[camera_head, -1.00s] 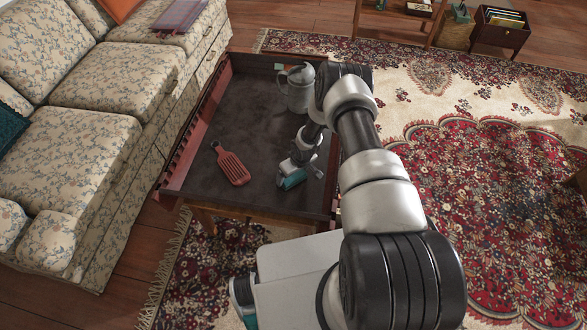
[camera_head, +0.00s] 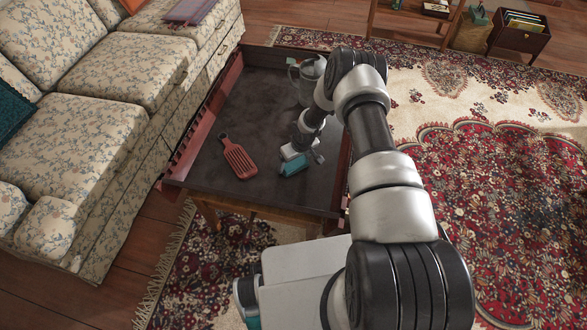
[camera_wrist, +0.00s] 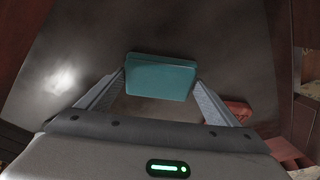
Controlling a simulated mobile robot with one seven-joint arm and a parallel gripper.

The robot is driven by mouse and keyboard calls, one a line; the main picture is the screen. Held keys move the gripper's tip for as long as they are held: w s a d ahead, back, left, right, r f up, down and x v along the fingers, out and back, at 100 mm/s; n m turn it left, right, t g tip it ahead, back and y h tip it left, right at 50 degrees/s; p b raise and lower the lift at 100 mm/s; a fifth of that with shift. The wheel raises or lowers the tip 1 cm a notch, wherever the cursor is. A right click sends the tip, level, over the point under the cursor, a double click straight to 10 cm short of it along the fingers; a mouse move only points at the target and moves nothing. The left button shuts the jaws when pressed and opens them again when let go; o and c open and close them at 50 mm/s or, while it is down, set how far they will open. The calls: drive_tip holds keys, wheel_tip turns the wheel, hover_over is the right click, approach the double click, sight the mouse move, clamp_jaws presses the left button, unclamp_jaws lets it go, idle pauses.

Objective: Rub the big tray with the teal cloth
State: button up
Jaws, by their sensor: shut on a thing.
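The big tray (camera_head: 235,110) is a wide dark surface with reddish raised sides, on a wooden table beside the sofa. My gripper (camera_head: 294,161) is over its right half, near the front. It is shut on the teal cloth (camera_head: 293,166), a small folded block. In the wrist view the cloth (camera_wrist: 160,77) sits between both fingertips, with the dark tray surface (camera_wrist: 230,45) behind it. The cloth is low over the tray; I cannot tell for certain whether it touches.
A red slotted paddle-like object (camera_head: 239,160) lies on the tray left of my gripper. A grey metal jug (camera_head: 308,82) stands at the tray's back right, partly behind my arm. The floral sofa (camera_head: 75,140) borders the left. The tray's middle is clear.

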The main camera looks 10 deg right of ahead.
drive_tip(key=shift+w+d+b, duration=0.25)
drive_tip(key=shift+w+b, duration=0.1)
drive_tip(key=shift+w, duration=0.15)
drive_tip(key=shift+w+d+f+b, duration=0.2)
drive_tip(key=shift+w+b, duration=0.2)
drive_tip(key=shift+b, duration=0.3)
drive_tip(key=shift+w+d+b, duration=0.3)
drive_tip(key=shift+w+b, duration=0.55)
drive_tip(key=shift+b, duration=0.3)
drive_tip(key=shift+w+d+r+b, duration=0.15)
drive_tip(key=shift+w+d+b, duration=0.1)
drive_tip(key=shift+w+b, duration=0.35)
drive_tip(key=shift+w+d+b, duration=0.25)
drive_tip(key=shift+w+b, duration=0.1)
drive_tip(key=shift+w, duration=0.1)
drive_tip(key=shift+w+d+r, duration=0.1)
drive_tip(key=shift+w+d, duration=0.15)
drive_tip(key=shift+w, duration=0.35)
drive_tip(key=shift+w+d, duration=0.25)
drive_tip(key=shift+w, duration=0.35)
drive_tip(key=shift+w+d, duration=0.3)
drive_tip(key=shift+w, duration=0.45)
drive_tip(key=shift+w+d, duration=0.25)
drive_tip(key=shift+w, duration=0.5)
drive_tip(key=shift+w+d, duration=0.15)
drive_tip(key=shift+w, duration=0.1)
drive_tip(key=shift+s, duration=0.1)
